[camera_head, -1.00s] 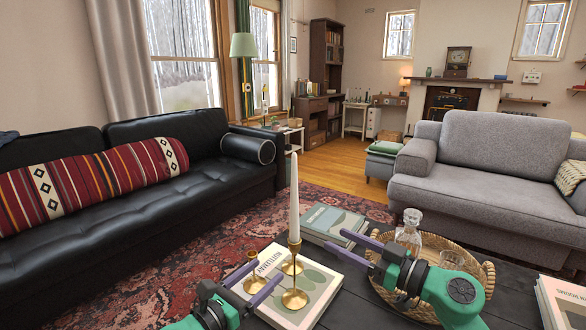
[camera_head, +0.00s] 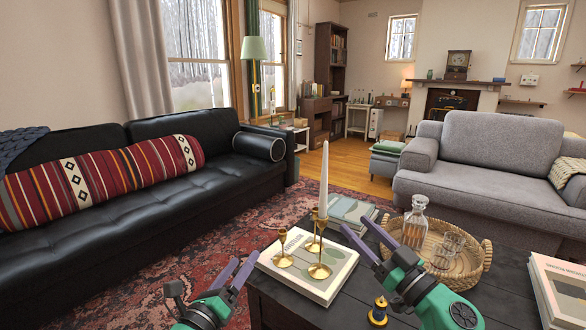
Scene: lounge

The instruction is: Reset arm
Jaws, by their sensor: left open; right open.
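My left gripper (camera_head: 244,260) is open and empty, low in the view, just left of the pale book (camera_head: 335,280) near the table's left edge. My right gripper (camera_head: 356,223) is open and empty. Its fingers show between the brass candle holders and the wicker tray (camera_head: 466,288), covering part of the table. Nothing shows between the fingers of either gripper.
Several brass candle holders (camera_head: 319,270) stand on the pale book; a tall white candle (camera_head: 324,180) is upright among them. A decanter (camera_head: 415,225) and glasses stand in the tray. Stacked books (camera_head: 560,290) lie at right.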

